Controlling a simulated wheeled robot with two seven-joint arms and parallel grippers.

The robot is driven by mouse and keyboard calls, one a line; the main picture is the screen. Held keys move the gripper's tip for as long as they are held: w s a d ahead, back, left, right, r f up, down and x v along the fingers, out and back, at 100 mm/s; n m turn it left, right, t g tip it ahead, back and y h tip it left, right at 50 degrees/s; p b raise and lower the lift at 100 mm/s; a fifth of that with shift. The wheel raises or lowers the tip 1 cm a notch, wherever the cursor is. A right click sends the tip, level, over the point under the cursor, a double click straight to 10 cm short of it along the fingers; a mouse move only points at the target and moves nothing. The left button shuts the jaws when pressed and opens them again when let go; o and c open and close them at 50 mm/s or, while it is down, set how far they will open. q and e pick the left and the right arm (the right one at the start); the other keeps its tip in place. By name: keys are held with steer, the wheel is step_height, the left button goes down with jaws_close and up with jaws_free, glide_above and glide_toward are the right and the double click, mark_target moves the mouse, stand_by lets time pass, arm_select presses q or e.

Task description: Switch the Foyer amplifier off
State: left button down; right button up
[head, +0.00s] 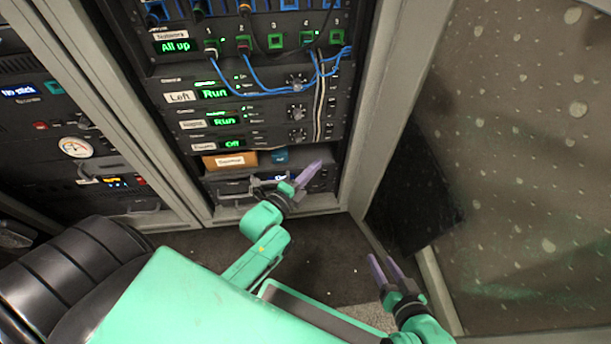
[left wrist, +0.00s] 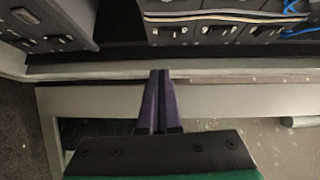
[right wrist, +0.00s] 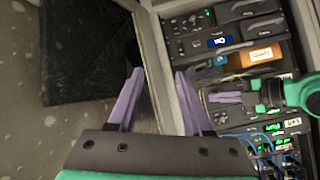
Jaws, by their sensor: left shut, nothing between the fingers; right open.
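The Foyer amplifier (head: 216,146) is the lowest of three stacked amplifiers in the rack in the head view. Its small label appears to read Foyer, and its green display (head: 232,143) reads Off. The two amplifiers above it, labelled Left (head: 180,97) and what looks like Right (head: 192,124), both read Run. My left gripper (head: 310,170) is shut and empty, in front of the rack below the Foyer amplifier's right end. In the left wrist view its fingers (left wrist: 160,77) are together, with black switches (left wrist: 216,29) beyond, apart from them. My right gripper (head: 384,264) is open and empty, low and right of the rack.
Blue cables (head: 262,88) hang across the upper amplifiers near the knobs (head: 297,112). An orange-brown box (head: 230,161) sits on a shelf below. A rack post (head: 378,100) stands on the right. Another rack with a round gauge (head: 76,147) stands left. Dark floor lies in front.

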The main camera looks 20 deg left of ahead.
arm_select(q)
steer(key=v, duration=0.4)
steer(key=shift+p, duration=0.3)
arm_select(e)
steer(key=shift+d+r+g+h, duration=0.2)
steer(key=shift+d+g, duration=0.15)
steer(key=shift+d, duration=0.15)
steer(key=shift+d+r+g+h, duration=0.1)
steer(key=shift+d+g+h, duration=0.1)
steer(key=shift+d+g, duration=0.2)
arm_select(q)
steer(key=shift+d, duration=0.15)
